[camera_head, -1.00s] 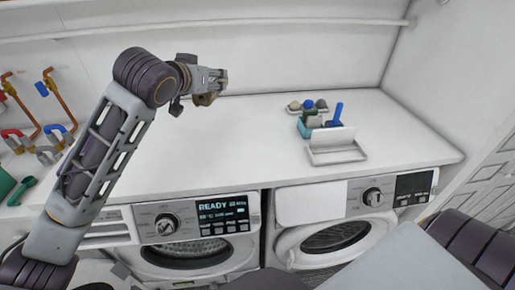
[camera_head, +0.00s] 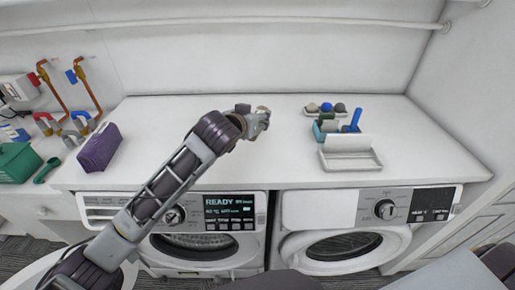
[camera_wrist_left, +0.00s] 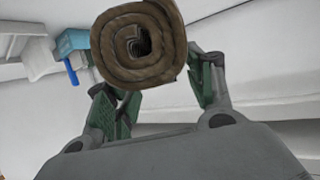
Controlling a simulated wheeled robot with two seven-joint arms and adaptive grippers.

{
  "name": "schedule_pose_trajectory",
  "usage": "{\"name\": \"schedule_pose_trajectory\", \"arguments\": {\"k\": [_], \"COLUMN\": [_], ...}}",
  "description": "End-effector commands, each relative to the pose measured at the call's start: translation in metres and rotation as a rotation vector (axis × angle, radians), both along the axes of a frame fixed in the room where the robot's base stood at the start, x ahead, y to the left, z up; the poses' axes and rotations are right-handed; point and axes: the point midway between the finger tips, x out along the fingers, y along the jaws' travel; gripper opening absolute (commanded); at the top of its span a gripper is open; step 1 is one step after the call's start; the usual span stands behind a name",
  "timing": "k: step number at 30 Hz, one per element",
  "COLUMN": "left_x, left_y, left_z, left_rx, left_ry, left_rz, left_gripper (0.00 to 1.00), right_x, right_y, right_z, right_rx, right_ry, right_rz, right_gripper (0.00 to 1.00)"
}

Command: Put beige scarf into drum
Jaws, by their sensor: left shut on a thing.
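A beige-brown scarf rolled into a tight spiral (camera_wrist_left: 138,44) sits between the fingers of my left gripper (camera_wrist_left: 150,100) in the left wrist view. My left gripper (camera_head: 258,118) is shut on it, above the white counter; the scarf is hardly visible in the head view. Two front-loading machines stand under the counter. The left machine (camera_head: 258,222) has a lit READY panel, and its dark round front is partly hidden by my left arm. The right machine (camera_head: 292,255) shows a round dark window. I cannot tell which drum is meant. My right gripper is out of view.
On the counter (camera_head: 220,170) are a white tray (camera_head: 350,162), a blue-green caddy (camera_head: 326,126) and small balls (camera_head: 326,107). A purple box (camera_head: 100,148) and a green container (camera_head: 16,163) are at the left, near pipes. A rail (camera_head: 250,20) runs along the wall.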

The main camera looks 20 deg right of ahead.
Motion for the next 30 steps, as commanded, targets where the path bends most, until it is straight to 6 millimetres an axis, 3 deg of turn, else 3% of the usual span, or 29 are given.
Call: {"name": "schedule_pose_trajectory", "arguments": {"k": [10,22,30], "left_x": [0.000,0.000,0.000], "left_y": [0.000,0.000,0.000], "left_z": [-0.002,-0.044,-0.049], "left_rx": [0.000,0.002,0.000], "left_ry": [0.000,0.000,-0.001], "left_rz": [0.000,-0.001,-0.001], "left_gripper": [0.28,0.28,0.28], "right_x": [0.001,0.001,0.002], "right_y": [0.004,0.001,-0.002], "right_z": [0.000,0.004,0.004], "right_rx": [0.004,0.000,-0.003], "right_ry": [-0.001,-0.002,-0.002], "right_rz": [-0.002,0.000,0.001], "right_gripper": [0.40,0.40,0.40]}}
